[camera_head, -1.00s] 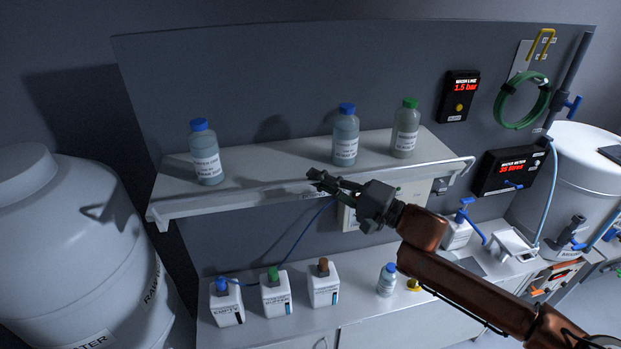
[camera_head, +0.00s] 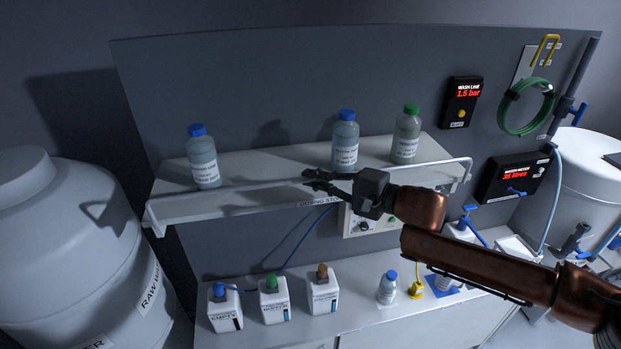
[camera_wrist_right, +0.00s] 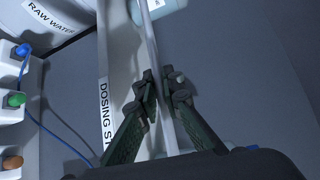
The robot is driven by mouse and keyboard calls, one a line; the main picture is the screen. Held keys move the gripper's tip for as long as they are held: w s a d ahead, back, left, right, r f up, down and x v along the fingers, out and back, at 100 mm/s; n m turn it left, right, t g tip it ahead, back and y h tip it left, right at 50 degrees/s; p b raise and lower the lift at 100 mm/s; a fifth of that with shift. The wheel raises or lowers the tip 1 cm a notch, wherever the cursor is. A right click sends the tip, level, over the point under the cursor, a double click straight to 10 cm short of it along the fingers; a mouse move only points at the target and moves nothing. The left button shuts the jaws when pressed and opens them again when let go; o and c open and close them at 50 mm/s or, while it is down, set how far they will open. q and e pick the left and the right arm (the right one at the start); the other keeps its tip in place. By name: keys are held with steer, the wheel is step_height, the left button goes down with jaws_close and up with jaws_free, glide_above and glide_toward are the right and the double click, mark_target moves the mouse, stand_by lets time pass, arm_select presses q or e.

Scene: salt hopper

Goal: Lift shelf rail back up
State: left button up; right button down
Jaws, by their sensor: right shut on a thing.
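The shelf rail (camera_head: 250,184) is a thin pale bar along the front of the white shelf (camera_head: 270,165), with its bent right end beyond the shelf's right side. It stands slightly above the front edge. My right gripper (camera_head: 313,181) reaches in from the right and is shut on the rail near its middle. In the right wrist view, the rail (camera_wrist_right: 152,45) passes between the fingertips (camera_wrist_right: 160,88), beside the shelf's label. The fingers hide a short stretch of rail. My left gripper is not in view.
Blue-capped bottles (camera_head: 203,160) (camera_head: 345,143) and a green-capped bottle (camera_head: 406,136) stand upright on the shelf behind the rail. Small white containers (camera_head: 275,300) and a bottle (camera_head: 388,288) stand on the counter below. A large white tank (camera_head: 75,250) is at left.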

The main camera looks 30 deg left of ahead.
steer(key=shift+r, duration=0.15)
steer(key=c, duration=2.1)
jaws_free()
steer(key=shift+d, duration=0.1)
steer(key=d, duration=0.4)
steer(key=d+r, duration=0.1)
steer(key=d, duration=0.6)
steer(key=shift+w+d+r, duration=0.1)
steer(key=shift+d+r, duration=0.05)
steer(key=shift+d, duration=0.2)
